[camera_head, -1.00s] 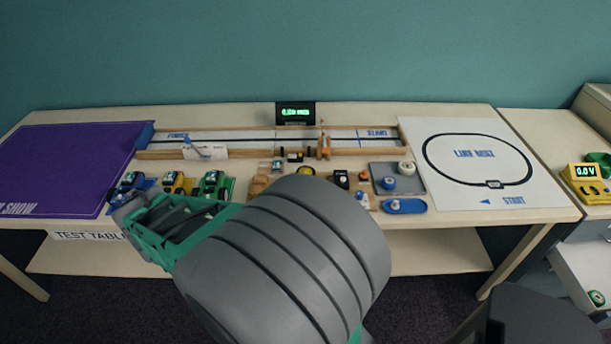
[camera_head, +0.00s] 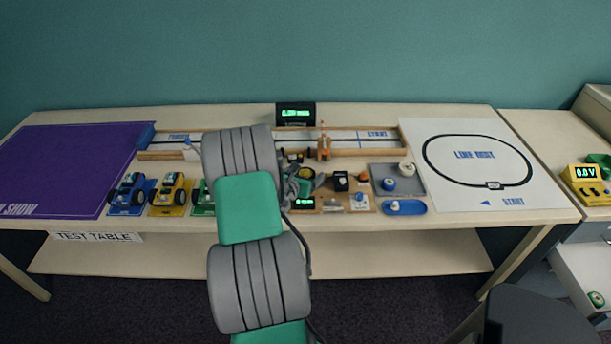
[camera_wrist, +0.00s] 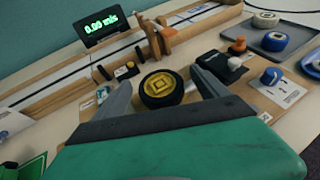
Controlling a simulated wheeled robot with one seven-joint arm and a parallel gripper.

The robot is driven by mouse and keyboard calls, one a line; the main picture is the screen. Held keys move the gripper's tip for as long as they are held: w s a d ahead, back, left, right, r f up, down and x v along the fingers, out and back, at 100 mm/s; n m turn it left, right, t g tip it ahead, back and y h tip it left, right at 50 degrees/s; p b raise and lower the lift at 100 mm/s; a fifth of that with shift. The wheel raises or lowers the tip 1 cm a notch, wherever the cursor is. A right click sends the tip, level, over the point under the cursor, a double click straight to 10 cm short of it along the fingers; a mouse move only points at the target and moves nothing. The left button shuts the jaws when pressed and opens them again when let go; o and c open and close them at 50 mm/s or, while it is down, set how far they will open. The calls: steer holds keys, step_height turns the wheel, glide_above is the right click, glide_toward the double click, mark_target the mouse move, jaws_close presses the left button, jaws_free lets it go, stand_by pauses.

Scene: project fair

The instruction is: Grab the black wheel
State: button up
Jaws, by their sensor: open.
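The black wheel (camera_wrist: 147,97) has a yellow hub and lies flat on a wooden board in the wrist view. It also shows in the head view, where its yellow hub (camera_head: 306,173) is partly hidden by my gripper. My gripper (camera_wrist: 160,80) is open and empty. Its two grey fingers stand on the left and right of the wheel, with small gaps visible on both sides. In the head view my gripper (camera_head: 298,186) is over the middle of the table, and the arm hides part of the board.
A blue knob (camera_wrist: 272,76) is further right. The wooden track (camera_head: 365,137) and lit display (camera_head: 295,114) lie behind. Toy cars (camera_head: 169,190) stand left.

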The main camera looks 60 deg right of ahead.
steer(key=shift+d+f, duration=0.25)
steer(key=shift+d, duration=0.15)
steer(key=shift+c, duration=0.5)
steer(key=c, duration=1.3)
steer(key=shift+w+r, duration=0.1)
steer(key=shift+r, duration=0.1)
